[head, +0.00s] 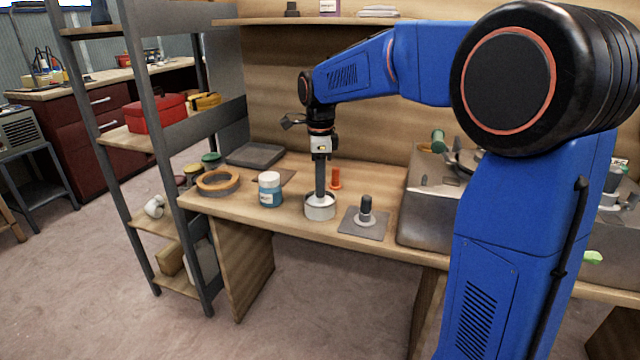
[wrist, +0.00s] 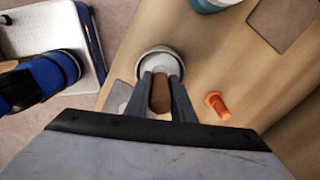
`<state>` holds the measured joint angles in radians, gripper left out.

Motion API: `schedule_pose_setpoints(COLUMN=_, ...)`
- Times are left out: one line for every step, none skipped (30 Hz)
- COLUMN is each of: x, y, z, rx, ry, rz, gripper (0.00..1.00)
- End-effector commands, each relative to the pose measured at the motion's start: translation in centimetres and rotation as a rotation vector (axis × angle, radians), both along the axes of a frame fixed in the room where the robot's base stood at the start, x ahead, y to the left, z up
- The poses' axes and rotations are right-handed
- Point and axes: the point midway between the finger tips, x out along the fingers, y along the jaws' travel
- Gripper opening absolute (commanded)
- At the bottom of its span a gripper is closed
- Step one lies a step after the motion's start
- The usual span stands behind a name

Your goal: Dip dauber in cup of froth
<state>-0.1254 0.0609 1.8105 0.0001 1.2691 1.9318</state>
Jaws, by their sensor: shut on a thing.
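The cup (head: 320,211) is a short, pale grey round pot standing near the front edge of the wooden bench, with whitish froth at its top. My gripper (head: 320,190) points straight down over it, its dark fingers reaching to about the rim. In the wrist view my gripper (wrist: 161,78) is shut on the brown dauber (wrist: 160,96), held between the two fingers. The cup (wrist: 150,55) shows right behind the fingertips there. The dauber's lower end is hidden, so I cannot tell how deep it sits in the froth.
A blue jar with a white lid (head: 270,190) stands left of the cup. A grey plate with a dark knob (head: 363,223) lies to its right, and an orange piece (head: 335,180) stands behind. A tan ring (head: 218,182) lies further left. A metal sink unit (head: 425,205) stands at right.

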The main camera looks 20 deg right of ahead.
Motion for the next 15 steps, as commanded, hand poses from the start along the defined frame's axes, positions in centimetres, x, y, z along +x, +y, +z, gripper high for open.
schedule_pose_setpoints(x=-0.02, y=-0.01, z=-0.11, rx=-0.001, ry=0.002, rz=0.0, gripper=0.0)
schedule_pose_setpoints(x=-0.02, y=-0.01, z=-0.12, rx=-0.001, ry=0.002, rz=0.0, gripper=0.0)
schedule_pose_setpoints(x=-0.02, y=-0.01, z=-0.12, rx=-0.001, ry=0.002, rz=0.0, gripper=0.0)
schedule_pose_setpoints(x=-0.02, y=-0.01, z=-0.13, rx=-0.001, ry=0.002, rz=0.0, gripper=0.0)
schedule_pose_setpoints(x=-0.02, y=-0.01, z=-0.13, rx=-0.001, ry=0.002, rz=0.0, gripper=0.0)
schedule_pose_setpoints(x=-0.03, y=0.0, z=-0.14, rx=-0.001, ry=0.002, rz=0.0, gripper=0.0)
schedule_pose_setpoints(x=-0.03, y=0.0, z=-0.15, rx=-0.001, ry=0.002, rz=0.0, gripper=0.0)
schedule_pose_setpoints(x=-0.03, y=0.0, z=-0.15, rx=0.0, ry=0.003, rz=0.0, gripper=0.0)
schedule_pose_setpoints(x=-0.03, y=0.0, z=-0.16, rx=0.0, ry=0.003, rz=0.0, gripper=0.0)
schedule_pose_setpoints(x=-0.03, y=0.0, z=-0.16, rx=0.0, ry=0.003, rz=0.0, gripper=0.0)
schedule_pose_setpoints(x=-0.03, y=0.0, z=-0.17, rx=0.0, ry=0.003, rz=0.0, gripper=0.0)
schedule_pose_setpoints(x=-0.03, y=0.0, z=-0.15, rx=0.0, ry=0.003, rz=0.0, gripper=0.0)
schedule_pose_setpoints(x=-0.03, y=0.0, z=-0.1, rx=0.0, ry=0.003, rz=0.0, gripper=0.0)
schedule_pose_setpoints(x=-0.02, y=-0.01, z=-0.02, rx=0.0, ry=0.003, rz=0.0, gripper=0.0)
schedule_pose_setpoints(x=-0.01, y=0.0, z=0.16, rx=-0.001, ry=0.002, rz=0.0, gripper=0.0)
